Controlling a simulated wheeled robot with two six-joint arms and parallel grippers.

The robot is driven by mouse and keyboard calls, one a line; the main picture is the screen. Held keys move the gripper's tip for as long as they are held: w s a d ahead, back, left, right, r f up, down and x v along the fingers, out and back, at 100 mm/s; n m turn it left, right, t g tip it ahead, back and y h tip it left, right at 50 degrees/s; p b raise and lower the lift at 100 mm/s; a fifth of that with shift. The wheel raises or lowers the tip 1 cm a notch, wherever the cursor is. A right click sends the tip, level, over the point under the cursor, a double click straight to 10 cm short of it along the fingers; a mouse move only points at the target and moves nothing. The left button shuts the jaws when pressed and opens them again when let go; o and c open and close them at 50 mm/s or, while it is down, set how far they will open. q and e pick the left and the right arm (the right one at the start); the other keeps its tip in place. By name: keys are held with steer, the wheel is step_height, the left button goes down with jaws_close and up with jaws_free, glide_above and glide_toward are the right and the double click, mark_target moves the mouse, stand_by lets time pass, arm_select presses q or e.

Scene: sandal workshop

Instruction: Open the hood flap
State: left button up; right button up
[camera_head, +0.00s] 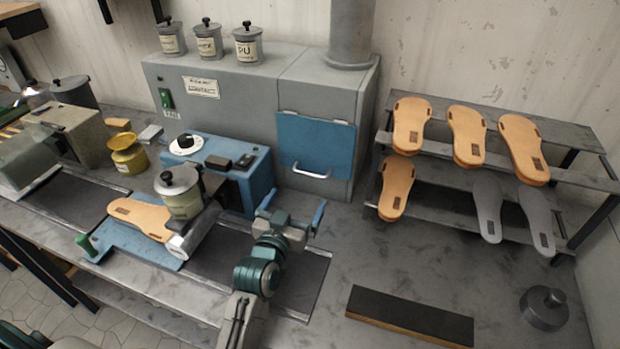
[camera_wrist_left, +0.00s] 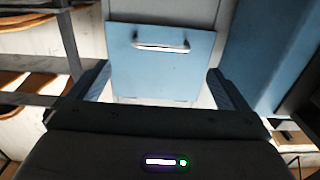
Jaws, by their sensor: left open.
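The hood flap (camera_head: 315,143) is a blue panel on the front of the grey hood (camera_head: 225,103). It hangs down flat against the front and looks closed. Its pale bar handle (camera_head: 311,171) is near the lower edge. My left gripper (camera_head: 292,208) is open and empty, in front of and below the flap, apart from the handle. In the left wrist view, the flap (camera_wrist_left: 155,78) lies ahead between the spread fingers, with the handle (camera_wrist_left: 160,46) beyond the fingertips. My right gripper is not in view.
A blue machine (camera_head: 235,180) with a dial stands left of the flap, close to my left arm. A shelf rack (camera_head: 450,184) with several sandal soles stands at the right. Lidded pots (camera_head: 248,48) stand on the hood. A dark block (camera_head: 410,316) lies on the bench at the front.

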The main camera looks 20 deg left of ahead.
mark_target(310, 175)
arm_select(q)
steer(key=w+p, duration=0.1)
steer(key=w, duration=0.3)
steer(key=w+p, duration=0.2)
steer(key=w, duration=0.3)
steer(key=shift+d+r, duration=0.15)
steer(key=shift+w, duration=0.1)
steer(key=c, duration=1.1)
